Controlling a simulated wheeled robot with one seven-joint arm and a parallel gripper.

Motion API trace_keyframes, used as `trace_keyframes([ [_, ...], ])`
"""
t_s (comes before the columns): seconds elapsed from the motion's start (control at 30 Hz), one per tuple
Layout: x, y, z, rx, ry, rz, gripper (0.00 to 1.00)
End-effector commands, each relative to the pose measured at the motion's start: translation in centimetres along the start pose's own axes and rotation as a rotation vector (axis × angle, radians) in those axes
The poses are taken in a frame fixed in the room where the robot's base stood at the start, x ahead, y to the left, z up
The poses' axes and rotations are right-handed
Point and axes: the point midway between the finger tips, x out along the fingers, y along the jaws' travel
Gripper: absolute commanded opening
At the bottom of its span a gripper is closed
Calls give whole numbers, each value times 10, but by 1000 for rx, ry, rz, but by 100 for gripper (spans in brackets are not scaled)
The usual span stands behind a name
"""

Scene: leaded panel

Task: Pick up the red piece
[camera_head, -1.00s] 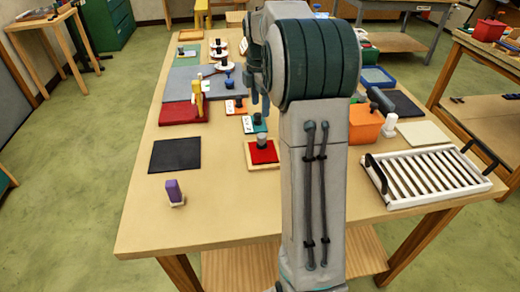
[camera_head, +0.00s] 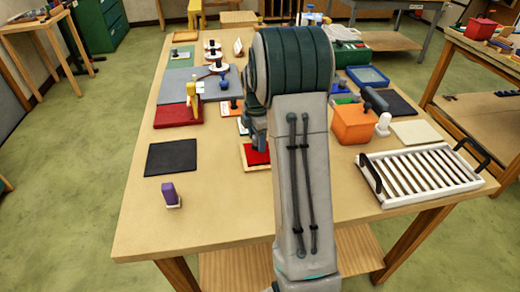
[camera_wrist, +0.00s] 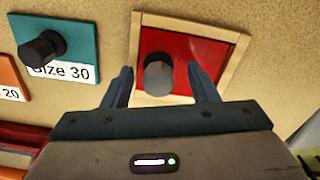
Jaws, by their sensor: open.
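The red piece (camera_wrist: 203,52) is a flat red panel with a grey cylindrical knob (camera_wrist: 158,74), set in a light wooden frame (camera_wrist: 240,50). In the head view the red piece (camera_head: 256,157) lies on the table, partly hidden behind my arm. My gripper (camera_wrist: 160,85) is open. In the wrist view its two fingers stand on either side of the knob, apart from it. The height of the fingers relative to the knob cannot be told. In the head view the fingers are mostly hidden by my arm.
A teal "Size 30" plate (camera_wrist: 70,50) with a black knob lies left of the red piece in the wrist view. On the table (camera_head: 215,222) are a black mat (camera_head: 171,157), a purple-topped stamp (camera_head: 169,192), an orange box (camera_head: 352,124) and a white slatted rack (camera_head: 420,172). The front of the table is mostly clear.

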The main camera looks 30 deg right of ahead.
Motion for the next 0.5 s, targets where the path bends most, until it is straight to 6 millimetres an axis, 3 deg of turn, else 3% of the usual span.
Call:
trace_keyframes([
  [0.17,0,0,0,0,0,0,51],
  [0.3,0,0,0,0,0,0,12],
  [0.33,0,0,0,0,0,0,7],
  [0.5,-1,0,0,0,0,0,8],
])
